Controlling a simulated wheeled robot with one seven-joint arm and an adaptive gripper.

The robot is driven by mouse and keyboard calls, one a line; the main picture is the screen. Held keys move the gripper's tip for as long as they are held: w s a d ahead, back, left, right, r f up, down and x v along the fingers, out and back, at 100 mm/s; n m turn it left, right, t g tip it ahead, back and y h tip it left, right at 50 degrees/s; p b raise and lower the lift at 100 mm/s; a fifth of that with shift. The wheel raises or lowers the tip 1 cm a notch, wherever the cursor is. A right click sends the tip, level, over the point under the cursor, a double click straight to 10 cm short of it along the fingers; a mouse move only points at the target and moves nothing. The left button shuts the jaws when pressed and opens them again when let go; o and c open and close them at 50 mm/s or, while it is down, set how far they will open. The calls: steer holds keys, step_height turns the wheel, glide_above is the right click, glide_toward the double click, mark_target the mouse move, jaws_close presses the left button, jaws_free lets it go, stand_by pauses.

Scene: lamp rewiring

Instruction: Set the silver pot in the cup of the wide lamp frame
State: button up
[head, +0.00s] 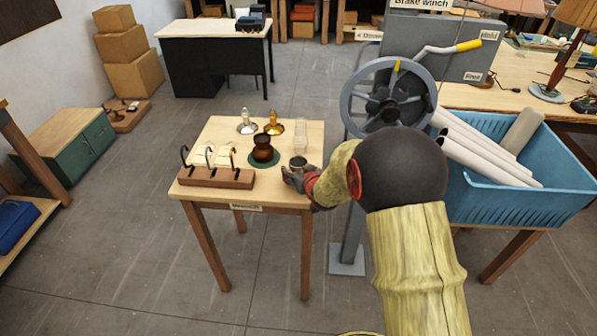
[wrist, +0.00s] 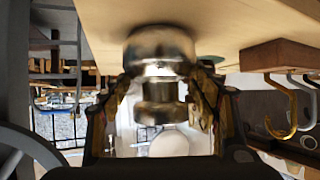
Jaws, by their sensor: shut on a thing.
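My gripper (head: 297,174) is shut on the silver pot (head: 298,162) at the front right of the small wooden table. In the wrist view the pot (wrist: 160,55) is a round, shiny metal body with a narrower stepped part between my fingers (wrist: 162,95). That view is turned over, with the tabletop at the top, and I cannot tell whether the pot touches it. A dark brown vessel (head: 262,149) stands on a green disc left of my gripper. A silver fitting (head: 247,123) and a brass fitting (head: 274,124) stand behind. I cannot tell which item is the wide lamp frame.
A wooden rack (head: 216,178) with several hooks and pale tags lies at the table's left front. A clear glass piece (head: 301,136) stands behind my gripper. The winch wheel (head: 390,98) and a blue bin (head: 520,207) of rolls are close on the right.

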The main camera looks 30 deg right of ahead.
steer(key=o, duration=1.5)
